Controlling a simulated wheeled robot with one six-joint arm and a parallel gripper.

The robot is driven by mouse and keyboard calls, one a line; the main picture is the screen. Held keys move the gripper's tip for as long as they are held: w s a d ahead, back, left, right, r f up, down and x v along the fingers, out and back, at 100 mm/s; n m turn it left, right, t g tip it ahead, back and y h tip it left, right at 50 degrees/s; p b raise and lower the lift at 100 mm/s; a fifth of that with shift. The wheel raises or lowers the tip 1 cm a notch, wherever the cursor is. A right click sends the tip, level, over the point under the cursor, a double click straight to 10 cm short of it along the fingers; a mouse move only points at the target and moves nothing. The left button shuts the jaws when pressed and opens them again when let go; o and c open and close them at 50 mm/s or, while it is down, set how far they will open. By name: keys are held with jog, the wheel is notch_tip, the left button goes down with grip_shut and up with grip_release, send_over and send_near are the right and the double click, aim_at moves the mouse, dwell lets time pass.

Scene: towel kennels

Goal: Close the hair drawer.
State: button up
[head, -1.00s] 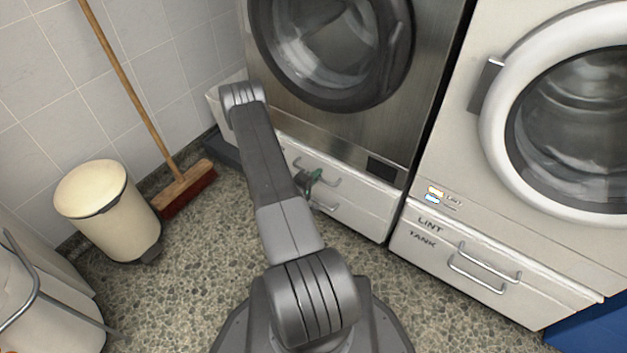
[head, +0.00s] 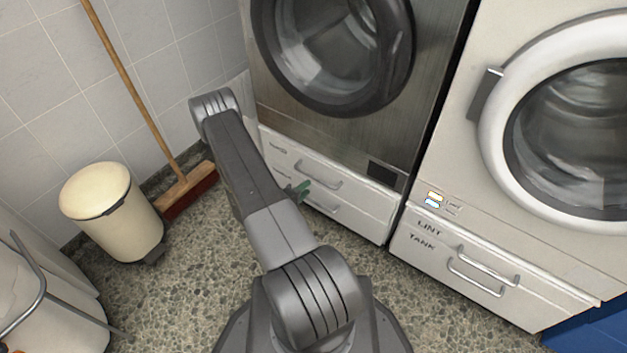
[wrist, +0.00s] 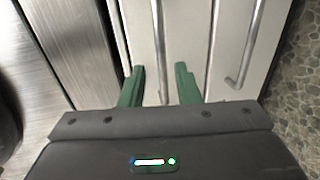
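The steel-fronted machine stands on a white base with two stacked drawers. The upper drawer (head: 355,197) and lower drawer (head: 352,220) each have a bar handle; their small labels at the left are too blurred to read, so I cannot tell which is the hair drawer. Both fronts look about flush. My gripper (head: 298,190) is at the left part of these fronts, partly hidden by my arm. In the wrist view its green fingers (wrist: 160,72) are apart. The upper drawer's handle (wrist: 158,35) shows between them; I cannot tell whether they touch it.
A white machine (head: 455,130) with a drawer front (head: 425,262) marked LINT and TANK stands at the right. A cream bin (head: 115,215) and a broom (head: 190,190) are at the left.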

aim_at(316, 179)
jog(key=shift+p+v, duration=0.35)
jog(key=shift+v, duration=2.35)
jog(key=shift+w, duration=0.1)
jog(key=b+x, duration=0.3)
jog(key=x, duration=1)
jog(key=shift+d+f, duration=0.1)
jog(key=shift+d, duration=0.05)
jog(key=shift+p, duration=0.3)
jog(key=shift+s+a, duration=0.3)
jog(key=shift+d, duration=0.1)
